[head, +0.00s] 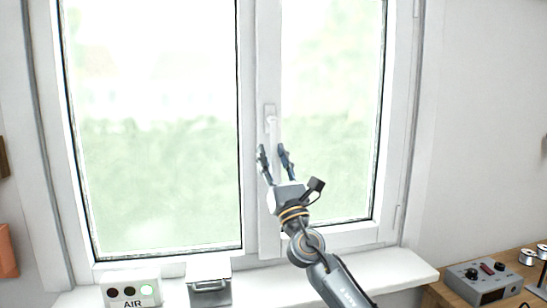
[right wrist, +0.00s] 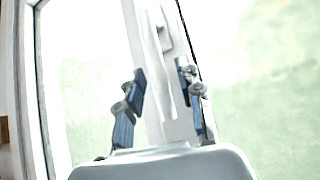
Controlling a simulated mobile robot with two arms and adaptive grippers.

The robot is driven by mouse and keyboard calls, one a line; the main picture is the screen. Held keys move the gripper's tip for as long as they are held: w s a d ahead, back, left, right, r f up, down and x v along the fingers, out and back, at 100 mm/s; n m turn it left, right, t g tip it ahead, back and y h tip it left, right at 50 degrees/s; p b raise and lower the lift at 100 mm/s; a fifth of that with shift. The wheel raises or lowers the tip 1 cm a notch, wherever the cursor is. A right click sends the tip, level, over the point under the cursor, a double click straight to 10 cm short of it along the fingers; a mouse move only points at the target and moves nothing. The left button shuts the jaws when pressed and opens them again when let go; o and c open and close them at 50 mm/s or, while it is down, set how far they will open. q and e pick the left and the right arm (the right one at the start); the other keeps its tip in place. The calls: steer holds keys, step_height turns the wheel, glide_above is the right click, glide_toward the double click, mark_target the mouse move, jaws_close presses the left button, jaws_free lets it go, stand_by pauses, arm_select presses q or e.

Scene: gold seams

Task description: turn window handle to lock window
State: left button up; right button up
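The window handle (head: 271,120) is white and sits on the white middle frame between two panes. Its lever points down, and its lower end lies near my right fingers. My right gripper (head: 273,152) is open, just below the handle's base, with one finger on each side of the lever. In the right wrist view the handle (right wrist: 162,60) runs down between the two spread fingers of the right gripper (right wrist: 163,80). Gaps show on both sides, and I see no clear contact. The window (head: 155,130) looks closed. My left gripper is not in view.
A white sill (head: 385,272) runs below the window. An AIR box (head: 131,290) with a green light and a grey lidded box (head: 208,284) stand at its left. A grey device (head: 484,282) sits on a wooden bench at the right. The space before the panes is clear.

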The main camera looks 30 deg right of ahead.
steer(key=v, duration=1.2)
stand_by(0.4)
